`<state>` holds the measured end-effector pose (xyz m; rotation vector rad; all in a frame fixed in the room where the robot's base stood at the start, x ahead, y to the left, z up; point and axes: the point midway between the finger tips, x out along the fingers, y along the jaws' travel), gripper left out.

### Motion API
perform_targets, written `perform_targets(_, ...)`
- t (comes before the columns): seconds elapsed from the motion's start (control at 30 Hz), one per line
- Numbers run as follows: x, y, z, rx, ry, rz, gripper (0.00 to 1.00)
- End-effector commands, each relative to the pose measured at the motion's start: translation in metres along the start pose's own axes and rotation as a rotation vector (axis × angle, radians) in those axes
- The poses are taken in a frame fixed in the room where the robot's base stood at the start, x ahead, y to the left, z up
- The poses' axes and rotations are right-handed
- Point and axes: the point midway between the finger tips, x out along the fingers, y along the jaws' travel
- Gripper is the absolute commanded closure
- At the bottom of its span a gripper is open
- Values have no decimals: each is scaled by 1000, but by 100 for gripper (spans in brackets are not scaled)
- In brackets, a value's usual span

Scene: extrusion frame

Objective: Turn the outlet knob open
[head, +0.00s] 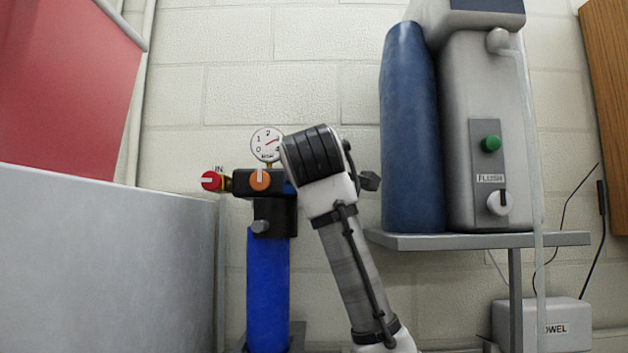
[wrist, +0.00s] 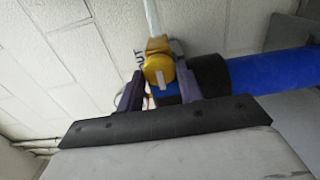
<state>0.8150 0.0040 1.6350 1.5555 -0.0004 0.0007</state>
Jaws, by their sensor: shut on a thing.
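The outlet knob (wrist: 158,68) is yellow with a pale pointer mark, beside a partly covered label ending in "UT" in the wrist view. Its mark points down in that picture, toward my palm. My gripper (wrist: 159,76) has one dark finger on each side of the knob and is shut on it. In the head view my arm's black and white wrist hides the outlet side of the valve block (head: 243,184), so knob and fingers do not show there.
A red knob (head: 211,181) by "IN", an orange knob (head: 260,180) and a gauge (head: 267,143) sit close on the left. A blue filter cylinder (head: 267,295) stands below. A shelf (head: 480,240) with a grey machine (head: 485,130) and a blue tank (head: 411,130) is right.

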Motion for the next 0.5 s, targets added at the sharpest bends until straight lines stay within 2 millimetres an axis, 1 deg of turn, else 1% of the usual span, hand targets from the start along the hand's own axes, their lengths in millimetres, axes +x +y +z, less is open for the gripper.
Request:
perform_targets(0.03, 0, -1, -1, -2, 2, -2, 87)
perform_targets(0.07, 0, -1, -1, -2, 2, -2, 60)
perform_targets(0.1, 0, -1, -1, -2, 2, -2, 55)
perform_targets(0.2, 0, -1, -1, -1, 1, -2, 44)
perform_targets(0.5, -2, -1, 0, 0, 0, -1, 44)
